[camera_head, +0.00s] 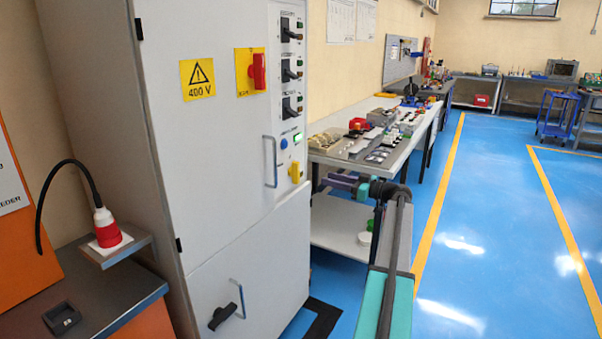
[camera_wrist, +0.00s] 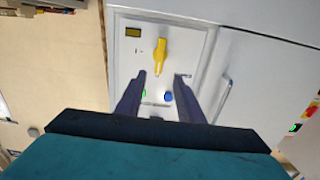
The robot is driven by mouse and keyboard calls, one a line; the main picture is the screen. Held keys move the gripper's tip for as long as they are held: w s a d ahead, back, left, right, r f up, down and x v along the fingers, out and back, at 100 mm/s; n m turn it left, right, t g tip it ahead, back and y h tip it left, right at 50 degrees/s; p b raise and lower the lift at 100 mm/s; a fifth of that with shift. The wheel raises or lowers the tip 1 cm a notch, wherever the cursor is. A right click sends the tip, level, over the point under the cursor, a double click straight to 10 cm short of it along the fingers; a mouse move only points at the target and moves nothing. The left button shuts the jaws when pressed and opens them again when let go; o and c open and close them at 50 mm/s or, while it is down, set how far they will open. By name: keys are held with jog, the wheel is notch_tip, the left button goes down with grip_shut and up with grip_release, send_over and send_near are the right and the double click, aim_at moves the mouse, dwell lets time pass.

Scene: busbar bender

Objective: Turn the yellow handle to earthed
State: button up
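The yellow handle (camera_head: 294,171) sits low on the narrow control strip at the right side of the grey cabinet, below a blue button and a green light. It also shows in the wrist view (camera_wrist: 160,52), which is upside down, and it looks about vertical on its pale panel. My gripper (camera_wrist: 162,75) is open and empty. Its two fingers point at the panel, with the handle seen between and beyond the tips, apart from them. In the head view my gripper (camera_head: 338,183) is to the right of the handle. Position markings at the handle are too small to read.
A red switch (camera_head: 258,72) on a yellow plate and several black switches (camera_head: 291,75) sit above. A door pull (camera_head: 270,162) stands out left of the handle. A workbench (camera_head: 345,158) with parts stands behind my arm. Blue floor is free on the right.

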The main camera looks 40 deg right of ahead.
aim_at(299, 171)
jog(key=x, duration=1.3)
jog(key=shift+w+p, duration=0.3)
jog(key=shift+p, duration=0.1)
grip_shut()
